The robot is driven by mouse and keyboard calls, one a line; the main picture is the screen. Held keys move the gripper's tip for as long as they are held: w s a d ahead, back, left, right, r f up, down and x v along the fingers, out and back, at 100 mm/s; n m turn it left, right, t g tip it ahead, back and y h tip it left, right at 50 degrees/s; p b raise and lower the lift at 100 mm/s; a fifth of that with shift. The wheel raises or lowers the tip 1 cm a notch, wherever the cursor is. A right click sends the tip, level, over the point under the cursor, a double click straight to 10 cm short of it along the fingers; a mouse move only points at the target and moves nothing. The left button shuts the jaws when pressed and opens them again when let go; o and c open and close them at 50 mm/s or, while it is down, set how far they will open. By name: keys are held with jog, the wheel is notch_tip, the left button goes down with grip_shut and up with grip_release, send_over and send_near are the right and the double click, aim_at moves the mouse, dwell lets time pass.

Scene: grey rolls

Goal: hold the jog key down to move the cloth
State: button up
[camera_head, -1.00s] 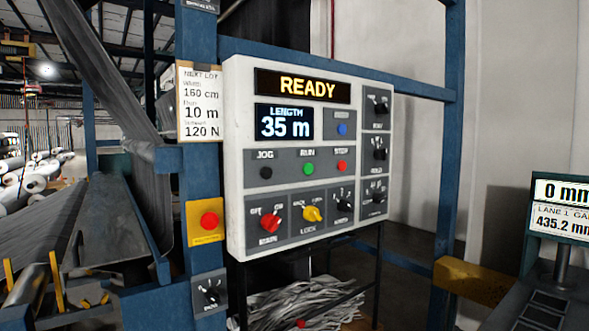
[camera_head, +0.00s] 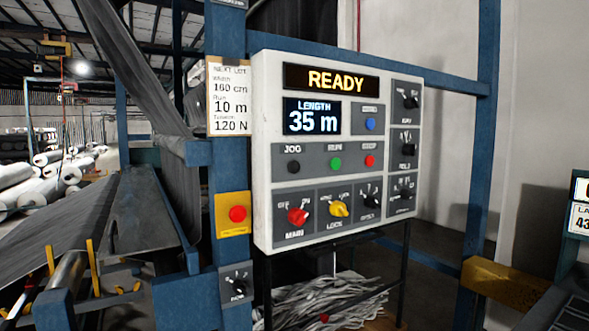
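The jog key (camera_head: 293,167) is a black round button under the label JOG, at the left of the button row on the white control panel (camera_head: 262,150). The green RUN button (camera_head: 335,163) and a red button (camera_head: 370,161) sit to its right. The display (camera_head: 330,80) reads READY, and the length screen (camera_head: 312,117) reads 35 m. The grey cloth (camera_head: 60,225) lies on the machine at the left, with another stretch (camera_head: 130,65) running up steeply. My gripper is not in view, and nothing touches the jog key.
A red stop button (camera_head: 237,214) on a yellow plate is on the blue post left of the panel. A red MAIN switch (camera_head: 298,215) and yellow LOCK switch (camera_head: 339,208) sit below the buttons. A yellow block (camera_head: 505,283) juts out at lower right.

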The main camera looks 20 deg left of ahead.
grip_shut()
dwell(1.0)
